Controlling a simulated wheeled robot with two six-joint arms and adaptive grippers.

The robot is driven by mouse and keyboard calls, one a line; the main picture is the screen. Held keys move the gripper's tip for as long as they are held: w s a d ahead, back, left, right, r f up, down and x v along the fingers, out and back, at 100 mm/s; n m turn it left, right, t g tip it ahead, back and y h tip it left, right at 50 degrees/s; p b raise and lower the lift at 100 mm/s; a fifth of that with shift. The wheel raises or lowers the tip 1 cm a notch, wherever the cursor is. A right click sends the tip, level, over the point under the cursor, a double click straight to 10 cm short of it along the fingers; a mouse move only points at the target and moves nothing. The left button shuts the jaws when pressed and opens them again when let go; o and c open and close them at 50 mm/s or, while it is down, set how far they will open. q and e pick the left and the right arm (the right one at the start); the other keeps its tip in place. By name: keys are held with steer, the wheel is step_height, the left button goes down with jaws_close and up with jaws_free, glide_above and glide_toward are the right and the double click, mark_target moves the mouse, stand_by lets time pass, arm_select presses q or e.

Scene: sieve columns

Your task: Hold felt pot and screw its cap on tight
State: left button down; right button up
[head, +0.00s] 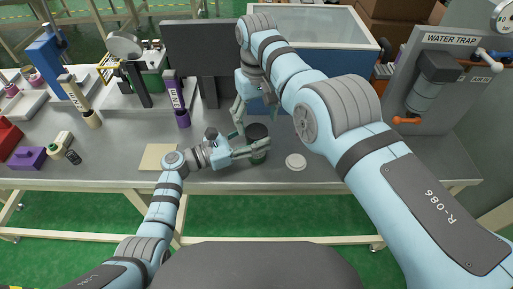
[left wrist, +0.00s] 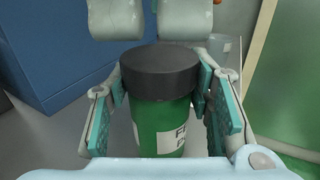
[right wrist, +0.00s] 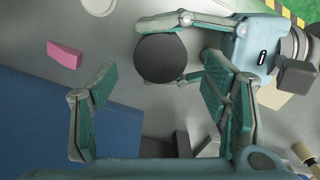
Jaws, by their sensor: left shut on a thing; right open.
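The green felt pot (head: 257,155) stands upright on the grey bench, with a pale label partly readable in the left wrist view (left wrist: 165,130). The black cap (head: 257,131) sits on its top and looks level; how tight it is cannot be told. My left gripper (left wrist: 165,100) is shut on the pot, one finger on each side below the cap. My right gripper (right wrist: 155,88) is open and empty. It hangs close to the pot on its far side, and the cap (right wrist: 161,58) shows beyond its fingertips, untouched.
A white round disc (head: 296,161) lies to the right of the pot. A beige square (head: 158,157) lies to the left. A black screen (head: 200,48) and a blue bin (head: 320,55) stand behind. A pink block (right wrist: 66,54) lies nearby.

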steer(key=shift+r, duration=0.3)
steer(key=o, duration=0.6)
steer(key=shift+c, duration=0.2)
arm_select(q)
steer(key=c, duration=0.7)
jaws_free()
steer(key=v, duration=1.2)
